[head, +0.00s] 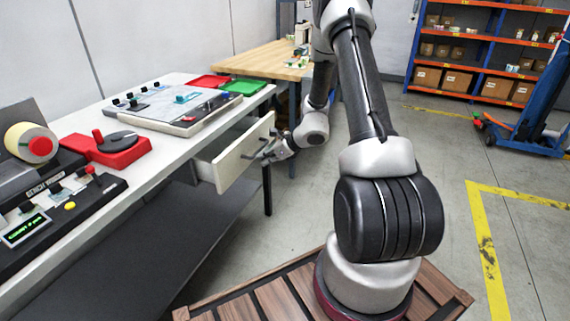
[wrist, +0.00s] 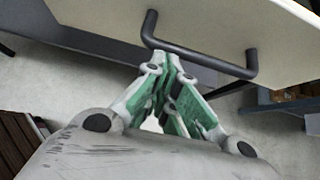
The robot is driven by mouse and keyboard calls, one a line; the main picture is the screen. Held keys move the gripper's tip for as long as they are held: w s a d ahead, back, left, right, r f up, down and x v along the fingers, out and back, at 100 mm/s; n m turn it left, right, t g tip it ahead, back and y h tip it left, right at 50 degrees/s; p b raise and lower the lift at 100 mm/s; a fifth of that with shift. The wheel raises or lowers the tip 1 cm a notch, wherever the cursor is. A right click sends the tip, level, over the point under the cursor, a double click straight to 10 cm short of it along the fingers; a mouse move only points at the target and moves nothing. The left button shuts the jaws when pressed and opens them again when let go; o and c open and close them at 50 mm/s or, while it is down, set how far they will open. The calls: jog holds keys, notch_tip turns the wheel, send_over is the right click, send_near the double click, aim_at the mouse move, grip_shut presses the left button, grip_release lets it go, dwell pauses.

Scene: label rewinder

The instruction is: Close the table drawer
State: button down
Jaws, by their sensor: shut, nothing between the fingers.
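The table drawer (head: 230,165) stands open, pulled out from under the white table (head: 172,143), with part of its inside showing. Its pale front panel (wrist: 275,40) also fills the upper right of the wrist view. A dark bar handle (wrist: 200,58) is fixed to that front. My gripper (head: 265,155) is at the drawer front beside the handle, on the outer side. In the wrist view my gripper (wrist: 171,65) has its green-and-grey fingers closed together, empty, with the tips by the handle bar. I cannot tell whether they touch it.
On the table are a red turntable device (head: 115,150), a control panel (head: 60,205), a flat board (head: 170,110), and red (head: 208,81) and green (head: 238,87) trays. A wooden table (head: 260,60) stands behind. Open floor lies right of the drawer.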

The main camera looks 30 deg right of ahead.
aim_at(245, 149)
jog(key=w+a, duration=0.3)
jog(key=w, duration=0.1)
jog(key=w+a, duration=0.2)
jog(key=w, duration=0.1)
jog(key=shift+w+a, duration=0.1)
jog(key=shift+a, duration=0.2)
jog(key=shift+w, duration=0.15)
jog(key=shift+w+a+r, duration=0.1)
jog(key=shift+r, duration=0.1)
